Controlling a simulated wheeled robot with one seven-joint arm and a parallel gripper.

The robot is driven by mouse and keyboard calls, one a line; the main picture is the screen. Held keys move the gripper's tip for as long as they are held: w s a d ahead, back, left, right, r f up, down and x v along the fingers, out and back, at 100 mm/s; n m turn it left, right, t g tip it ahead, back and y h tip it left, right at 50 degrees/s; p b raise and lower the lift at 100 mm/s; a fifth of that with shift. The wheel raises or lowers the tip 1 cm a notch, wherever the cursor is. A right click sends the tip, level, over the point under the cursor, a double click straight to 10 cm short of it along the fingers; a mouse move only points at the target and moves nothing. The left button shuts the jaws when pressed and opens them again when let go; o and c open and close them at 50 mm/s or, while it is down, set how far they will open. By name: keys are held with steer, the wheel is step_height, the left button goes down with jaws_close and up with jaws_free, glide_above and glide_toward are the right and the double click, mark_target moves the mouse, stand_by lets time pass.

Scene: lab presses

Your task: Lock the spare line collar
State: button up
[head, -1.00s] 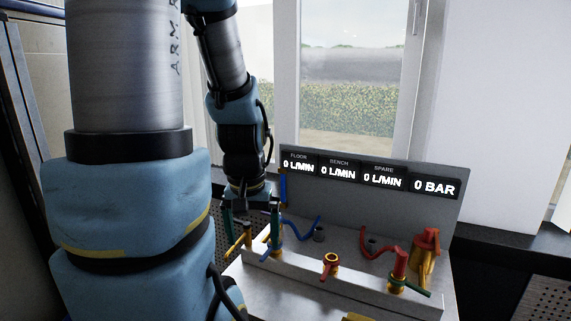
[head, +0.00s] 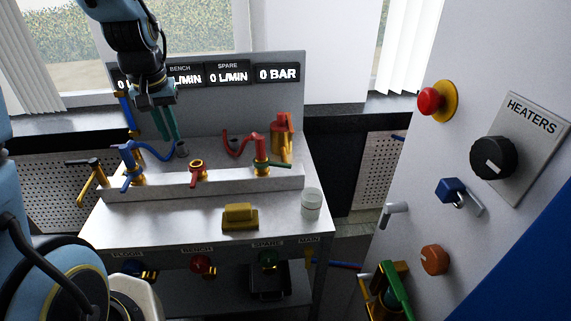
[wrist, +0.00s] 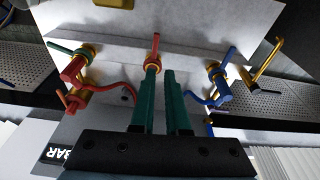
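The spare line collar, with a green lever (head: 276,164), sits on a yellow fitting at the right of the bench step. A red hose end (head: 261,150) stands in it. In the wrist view the green lever (wrist: 59,47) is at the upper left, beside the red hose end (wrist: 72,70). My gripper (head: 170,138) has teal fingers pointing down, empty, above the back of the bench and left of the spare collar. In the wrist view its fingers (wrist: 160,72) are parallel with a narrow gap, beside the middle fitting in the picture. Whether the spare collar is locked cannot be told.
The middle red-and-yellow fitting (head: 197,168) is without a hose. A yellow block (head: 240,217) and a clear cup (head: 311,204) rest in front. A control panel (head: 455,225) is at right.

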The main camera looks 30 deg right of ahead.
steer(key=shift+m+h, duration=0.3)
steer(key=shift+m, duration=0.6)
steer(key=d+f, duration=0.1)
steer(key=d, duration=0.2)
steer(key=d+f+b, duration=0.1)
steer(key=d, duration=0.3)
steer(key=d+f+b, duration=0.1)
steer(key=d, duration=0.2)
steer(key=shift+w+d, duration=0.35)
steer(key=shift+w, duration=0.05)
jaws_close()
steer(key=m+h+b, duration=0.1)
steer(key=m+b, duration=0.2)
steer(key=b, duration=0.1)
glide_above(272, 164)
steer(key=d, duration=0.5)
steer(key=f, duration=0.3)
steer(key=shift+s+a+f, duration=0.1)
steer(key=shift+s+f, duration=0.15)
steer(key=shift+s, duration=0.15)
steer(key=p+x, duration=0.3)
steer(key=x, duration=0.6)
steer(key=shift+w, duration=0.15)
steer(key=shift+s+a+f+p, duration=0.25)
steer(key=shift+s+a+p, duration=0.45)
steer(key=shift+s+a, duration=0.25)
steer(key=shift+s+a+f, duration=0.2)
steer(key=shift+s+a, duration=0.15)
steer(key=shift+s, duration=0.05)
